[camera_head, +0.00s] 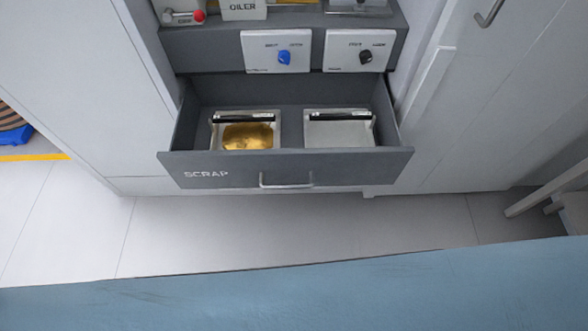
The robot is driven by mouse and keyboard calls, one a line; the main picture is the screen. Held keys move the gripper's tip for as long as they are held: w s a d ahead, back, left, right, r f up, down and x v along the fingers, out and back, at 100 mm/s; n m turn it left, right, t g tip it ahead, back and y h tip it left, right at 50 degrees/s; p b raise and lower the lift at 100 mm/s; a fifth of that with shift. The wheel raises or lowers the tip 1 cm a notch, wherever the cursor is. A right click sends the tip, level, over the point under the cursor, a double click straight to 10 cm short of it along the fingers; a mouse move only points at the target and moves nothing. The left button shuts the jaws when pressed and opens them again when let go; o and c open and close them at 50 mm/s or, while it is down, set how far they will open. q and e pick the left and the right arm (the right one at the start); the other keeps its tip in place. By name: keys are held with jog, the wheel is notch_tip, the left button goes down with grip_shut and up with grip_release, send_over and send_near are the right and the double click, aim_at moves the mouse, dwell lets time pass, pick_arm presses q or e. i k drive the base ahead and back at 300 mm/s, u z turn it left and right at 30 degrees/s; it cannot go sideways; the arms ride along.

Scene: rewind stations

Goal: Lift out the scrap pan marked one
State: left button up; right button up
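An open drawer labelled SCRAP (207,175) sticks out of the grey cabinet. Two light metal pans with dark handle bars sit side by side in it. The left pan (277,139) holds a gold-brown material (247,137). The right pan (338,134) looks empty. I cannot read which pan is marked one; the small labels on the pans are too small to tell. Neither of my grippers shows in the head view.
Above the drawer are two white panels with a blue knob (284,57) and a black knob (366,57). An OILER box (243,9) stands on the shelf. A blue surface (330,295) fills the bottom foreground. Pale floor (300,225) lies clear before the drawer.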

aim_at(248, 130)
jog(key=u, duration=0.1)
jog(key=k, duration=1.05)
jog(key=z, duration=1.25)
jog(key=i, duration=0.75)
jog(key=u, duration=0.5)
jog(key=i, duration=0.6)
jog(key=u, duration=0.65)
